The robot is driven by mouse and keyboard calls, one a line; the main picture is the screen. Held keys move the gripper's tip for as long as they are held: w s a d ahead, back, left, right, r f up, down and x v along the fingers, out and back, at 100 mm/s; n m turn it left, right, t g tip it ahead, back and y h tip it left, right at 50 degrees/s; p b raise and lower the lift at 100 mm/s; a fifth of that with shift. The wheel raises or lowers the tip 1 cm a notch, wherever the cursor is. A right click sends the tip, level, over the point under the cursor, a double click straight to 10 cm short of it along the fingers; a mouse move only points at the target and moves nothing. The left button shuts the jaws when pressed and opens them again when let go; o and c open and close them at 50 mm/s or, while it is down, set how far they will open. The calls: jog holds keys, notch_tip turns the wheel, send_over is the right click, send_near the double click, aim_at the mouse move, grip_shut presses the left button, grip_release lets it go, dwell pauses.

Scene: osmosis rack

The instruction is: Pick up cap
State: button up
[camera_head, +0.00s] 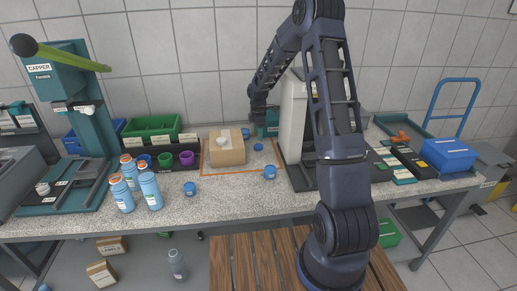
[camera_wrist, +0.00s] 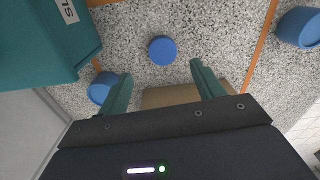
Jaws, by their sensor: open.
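A small flat blue cap (camera_head: 258,147) lies on the speckled counter, right of a cardboard box. It also shows as a round blue disc in the wrist view (camera_wrist: 162,50), ahead of and roughly between my fingertips. My gripper (camera_wrist: 161,69) is open, with two teal fingers and nothing between them. It hangs above the counter, apart from the cap. In the head view the fingers are hard to make out.
The cardboard box (camera_head: 226,152) bears a white object and partly shows under my gripper. Blue cup-like pieces stand behind (camera_head: 245,132) and in front (camera_head: 270,172) of the cap. Orange tape (camera_head: 240,171) borders this area.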

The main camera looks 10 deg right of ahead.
aim_at(258, 145)
jog(key=shift+s+d+f, duration=0.1)
jog(key=shift+s+f, duration=0.05)
jog(key=shift+f, duration=1.6)
jog(key=shift+s+f, duration=0.1)
jog(key=shift+f, duration=1.65)
jog(key=shift+c, duration=0.2)
jog(key=c, duration=1)
